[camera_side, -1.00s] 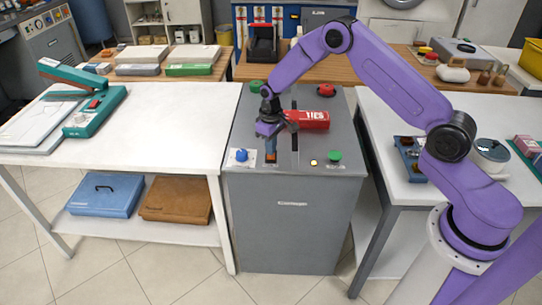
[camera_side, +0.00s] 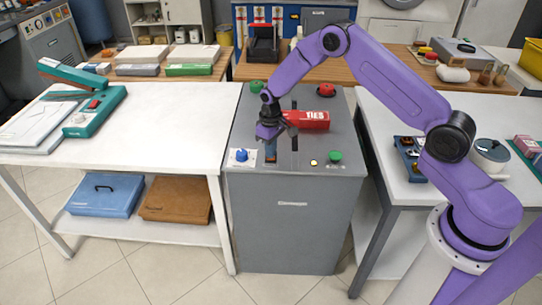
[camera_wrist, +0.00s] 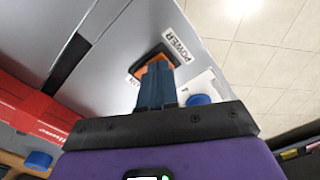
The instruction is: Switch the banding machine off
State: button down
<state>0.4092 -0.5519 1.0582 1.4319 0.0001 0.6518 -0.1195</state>
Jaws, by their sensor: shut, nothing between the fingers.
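The banding machine (camera_side: 293,225) is the grey cabinet in the middle of the side view. Its power switch is an orange rocker (camera_wrist: 146,57) in a dark frame, beside a white POWER label (camera_wrist: 175,44) in the wrist view. A second label at the frame's other side is partly hidden. My gripper (camera_wrist: 154,68) is shut and empty, its fingertips over the rocker and covering part of it. I cannot tell whether they touch it or which way the rocker is tipped. In the side view my gripper (camera_side: 270,156) points down at the machine's near left top.
A blue knob (camera_side: 241,155) on a white plate is just left of my gripper. White tables flank the machine.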

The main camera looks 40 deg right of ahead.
jog(key=shift+f, duration=0.15)
jog(key=shift+r, duration=3.5)
